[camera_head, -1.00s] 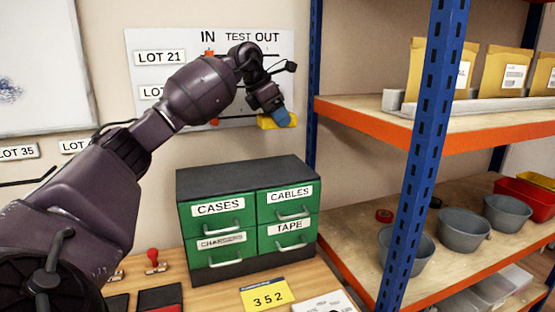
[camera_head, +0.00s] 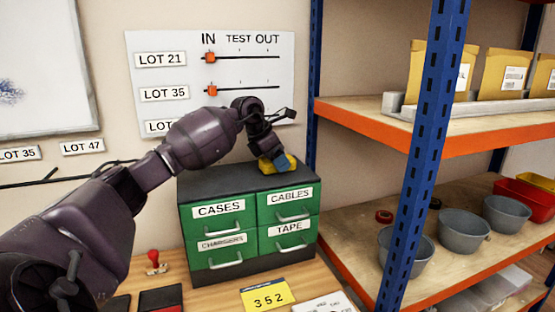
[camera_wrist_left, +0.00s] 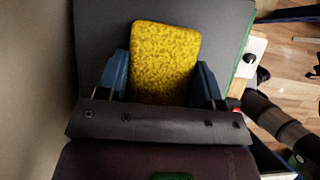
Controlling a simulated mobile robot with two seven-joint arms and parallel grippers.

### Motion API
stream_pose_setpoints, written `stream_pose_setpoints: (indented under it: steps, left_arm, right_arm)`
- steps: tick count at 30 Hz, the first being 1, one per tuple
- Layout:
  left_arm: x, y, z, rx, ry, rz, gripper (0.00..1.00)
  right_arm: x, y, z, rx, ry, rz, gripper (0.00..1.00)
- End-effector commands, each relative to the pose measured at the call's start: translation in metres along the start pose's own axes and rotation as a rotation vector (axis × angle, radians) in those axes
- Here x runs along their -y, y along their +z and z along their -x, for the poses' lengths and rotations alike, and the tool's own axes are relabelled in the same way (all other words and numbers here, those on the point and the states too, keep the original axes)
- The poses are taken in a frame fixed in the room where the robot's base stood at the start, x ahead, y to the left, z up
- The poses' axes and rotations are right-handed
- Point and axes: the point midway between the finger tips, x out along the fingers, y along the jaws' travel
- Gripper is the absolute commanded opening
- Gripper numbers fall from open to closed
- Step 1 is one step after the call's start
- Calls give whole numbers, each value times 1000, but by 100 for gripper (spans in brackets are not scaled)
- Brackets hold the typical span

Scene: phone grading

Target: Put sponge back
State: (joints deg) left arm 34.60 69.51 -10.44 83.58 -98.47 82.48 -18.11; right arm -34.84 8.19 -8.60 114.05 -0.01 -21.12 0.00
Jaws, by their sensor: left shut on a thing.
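The yellow sponge (camera_head: 291,163) is at the top of the green drawer cabinet, over its right rear part. My left gripper (camera_head: 274,161) is shut on the sponge and points down at the cabinet's dark top. In the left wrist view the sponge (camera_wrist_left: 165,62) sits between the two blue fingers (camera_wrist_left: 160,82), with the dark cabinet top (camera_wrist_left: 100,30) behind it. I cannot tell for sure whether the sponge touches the cabinet top. My right gripper is not in view.
The drawer cabinet (camera_head: 220,228) has drawers labelled CASES, CABLES, CHARGERS and TAPE. A lot board (camera_head: 262,45) hangs on the wall behind. A blue shelf post (camera_head: 313,90) stands close at the right. A red-handled stamp (camera_head: 153,258) and a yellow 352 card (camera_head: 265,296) lie on the bench.

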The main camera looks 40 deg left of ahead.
Motion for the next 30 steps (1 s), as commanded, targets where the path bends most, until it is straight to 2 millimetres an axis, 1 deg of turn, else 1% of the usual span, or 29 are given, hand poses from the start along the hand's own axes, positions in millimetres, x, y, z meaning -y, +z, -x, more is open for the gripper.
stream_pose_setpoints:
  steps: [8,9,13,23,26,29,30]
  left_arm:
    - [0,-1,-2,-1,0,0,38]
    - [0,-1,-2,0,0,0,65]
    - [0,-1,-1,0,0,0,85]
    - [0,0,1,0,0,0,86]
    - [-1,0,8,0,3,0,86]
    - [-1,0,22,-1,4,0,86]
    - [-1,0,29,-1,5,0,86]
  right_arm:
    - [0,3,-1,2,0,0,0]
    - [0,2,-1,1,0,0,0]
    - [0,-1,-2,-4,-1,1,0]
    - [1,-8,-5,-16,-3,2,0]
    - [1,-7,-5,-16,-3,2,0]
    - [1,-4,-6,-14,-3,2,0]
    - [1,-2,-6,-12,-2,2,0]
